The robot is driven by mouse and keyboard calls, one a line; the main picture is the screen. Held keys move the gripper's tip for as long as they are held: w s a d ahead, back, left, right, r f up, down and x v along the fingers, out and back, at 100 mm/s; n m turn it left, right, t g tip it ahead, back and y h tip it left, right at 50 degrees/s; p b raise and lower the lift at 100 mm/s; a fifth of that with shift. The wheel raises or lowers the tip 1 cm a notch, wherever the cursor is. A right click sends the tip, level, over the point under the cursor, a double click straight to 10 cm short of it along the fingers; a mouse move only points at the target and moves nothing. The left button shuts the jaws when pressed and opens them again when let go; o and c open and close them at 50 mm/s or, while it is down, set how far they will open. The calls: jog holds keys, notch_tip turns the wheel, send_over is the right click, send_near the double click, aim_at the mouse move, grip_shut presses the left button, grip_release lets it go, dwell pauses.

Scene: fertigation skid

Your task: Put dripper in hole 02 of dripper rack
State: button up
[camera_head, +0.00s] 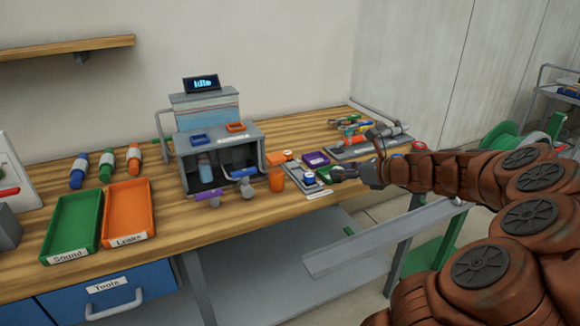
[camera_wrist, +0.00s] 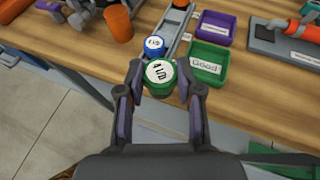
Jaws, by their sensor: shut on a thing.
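My gripper (camera_wrist: 166,88) is shut on a green dripper (camera_wrist: 160,82) with a white round label on top. It holds the dripper upright near the bench's front edge; from above I cannot tell its height. The dripper rack (camera_wrist: 176,28) is a narrow grey strip just beyond it, and it also shows in the head view (camera_head: 292,169). A blue dripper (camera_wrist: 154,46) with a white label is at the rack's near end, close behind the green one. Hole numbers cannot be read, and the held dripper hides part of the rack. In the head view my gripper (camera_head: 346,173) is right of the rack.
A purple tray (camera_wrist: 215,24) and a green tray labelled Good (camera_wrist: 208,54) lie right of the rack. An orange cup (camera_wrist: 118,24) stands to its left. A grey tool board (camera_wrist: 285,42) is farther right. The grey machine (camera_head: 218,150) showing Idle stands left on the bench.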

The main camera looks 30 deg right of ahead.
jog(key=w+a, duration=0.1)
jog(key=w, duration=0.4)
jog(key=w+a+f, duration=0.1)
jog(key=w, duration=0.4)
jog(key=w+a, duration=0.1)
jog(key=w, duration=0.5)
jog(key=shift+f+p, duration=0.2)
jog(key=shift+p, duration=0.15)
jog(key=shift+f, duration=1.8)
jog(key=shift+c, duration=1)
jog(key=o, duration=1)
jog(key=v, duration=1.2)
jog(key=shift+a, duration=0.15)
